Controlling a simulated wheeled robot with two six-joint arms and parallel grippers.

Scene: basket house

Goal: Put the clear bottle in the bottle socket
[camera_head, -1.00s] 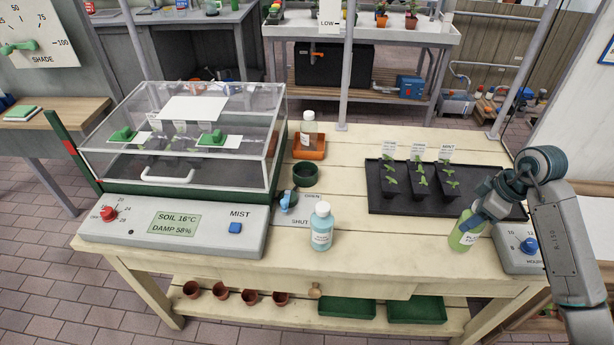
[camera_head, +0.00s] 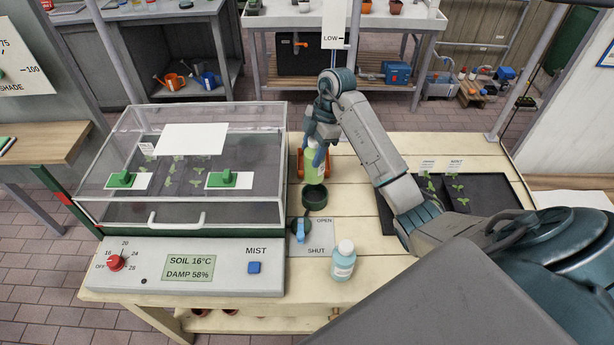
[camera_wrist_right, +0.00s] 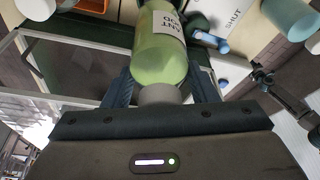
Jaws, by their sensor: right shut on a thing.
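My right gripper (camera_head: 318,150) is shut on a translucent green bottle (camera_head: 314,174) with a grey cap and a white label. The green bottle also shows in the right wrist view (camera_wrist_right: 160,40), between the two fingers. It is upright, its base at or just above the dark green round socket (camera_head: 314,196); I cannot tell whether it is inside. The orange tray (camera_head: 300,166) is partly hidden behind the gripper and green bottle. The clear bottle that stood in it earlier is not clearly visible in the head view.
A light-blue bottle (camera_head: 343,262) stands at the bench front. A blue valve lever (camera_head: 301,231) sits on the OPEN/SHUT plate just before the socket. The clear propagator box (camera_head: 190,150) is close on the left. The black seedling tray (camera_head: 488,191) lies right, partly behind my arm.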

